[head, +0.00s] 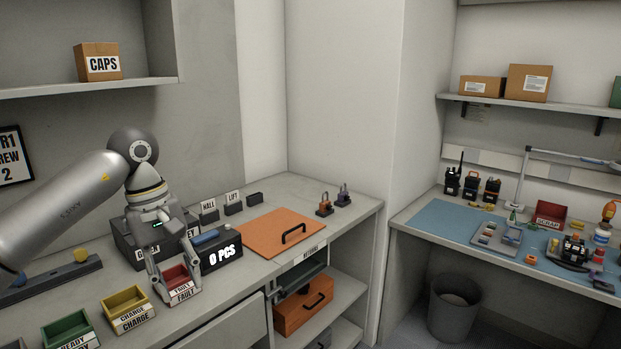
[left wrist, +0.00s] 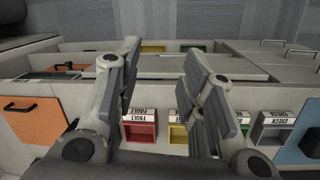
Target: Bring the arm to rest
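My left arm (head: 75,205) reaches in from the left over the counter. My left gripper (head: 181,294) points down with its fingers spread around the red FAULT bin (head: 180,285) in the head view. I cannot tell whether the fingers touch the bin. In the left wrist view the left gripper (left wrist: 163,62) is open, with nothing held between its fingers. The red FAULT bin (left wrist: 140,132) shows there between the fingers, lower in the picture. My right gripper is in neither view.
A yellow CHARGE bin (head: 127,309) and a green bin (head: 70,333) stand left of the red bin. A dark 0 PCS box (head: 221,254) is close on its right. An orange panel with a handle (head: 268,232) lies farther right. A blue-matted bench (head: 450,221) stands beyond.

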